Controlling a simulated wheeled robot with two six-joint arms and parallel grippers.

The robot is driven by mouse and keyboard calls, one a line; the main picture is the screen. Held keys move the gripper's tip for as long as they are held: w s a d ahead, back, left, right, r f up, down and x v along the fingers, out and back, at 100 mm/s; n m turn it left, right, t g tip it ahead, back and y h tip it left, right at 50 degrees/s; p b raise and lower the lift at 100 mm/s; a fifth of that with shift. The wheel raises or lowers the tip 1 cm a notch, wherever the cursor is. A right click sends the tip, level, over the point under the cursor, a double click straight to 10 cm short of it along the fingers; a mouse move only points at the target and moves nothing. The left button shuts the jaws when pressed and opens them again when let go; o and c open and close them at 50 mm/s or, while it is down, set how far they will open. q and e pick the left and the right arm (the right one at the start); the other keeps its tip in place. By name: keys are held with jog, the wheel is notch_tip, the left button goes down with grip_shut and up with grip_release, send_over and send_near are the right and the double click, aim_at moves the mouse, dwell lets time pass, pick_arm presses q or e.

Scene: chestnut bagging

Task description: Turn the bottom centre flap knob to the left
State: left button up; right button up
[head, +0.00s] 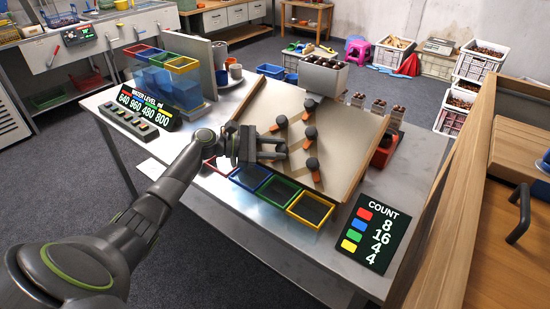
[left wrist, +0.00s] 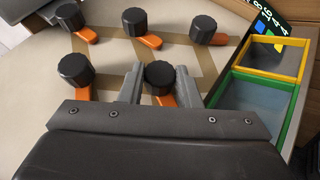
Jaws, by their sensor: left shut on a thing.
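The sloped board (head: 260,100) carries several black knobs with orange flaps. The bottom centre flap knob (left wrist: 160,76) is between the two fingers of my left gripper (left wrist: 160,86), which is shut on it. Its orange flap (left wrist: 164,100) shows just below the knob in the left wrist view, partly hidden by the gripper. In the head view my left gripper (head: 279,148) reaches in from the left, low on the board, and mostly covers this knob. My right gripper is not in view.
Coloured bins, including a yellow one (head: 310,222), line the board's lower edge. A count display (head: 374,234) and a water level display (head: 145,104) stand on the table.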

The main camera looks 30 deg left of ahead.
pick_arm(q)
jog(key=shift+w+m+g+h+b, duration=0.15)
jog(key=shift+m+g+h+b, duration=0.15)
jog(key=shift+m+g+b, duration=0.65)
jog(key=shift+r+m+g, duration=0.1)
jog(key=shift+m+g, duration=0.25)
jog(key=shift+g, duration=0.1)
jog(key=o, duration=1)
jog(key=shift+a, duration=0.1)
jog(key=b+v, duration=0.1)
jog(key=v, duration=1.6)
jog(key=shift+a+b, duration=0.1)
jog(key=shift+b, duration=0.3)
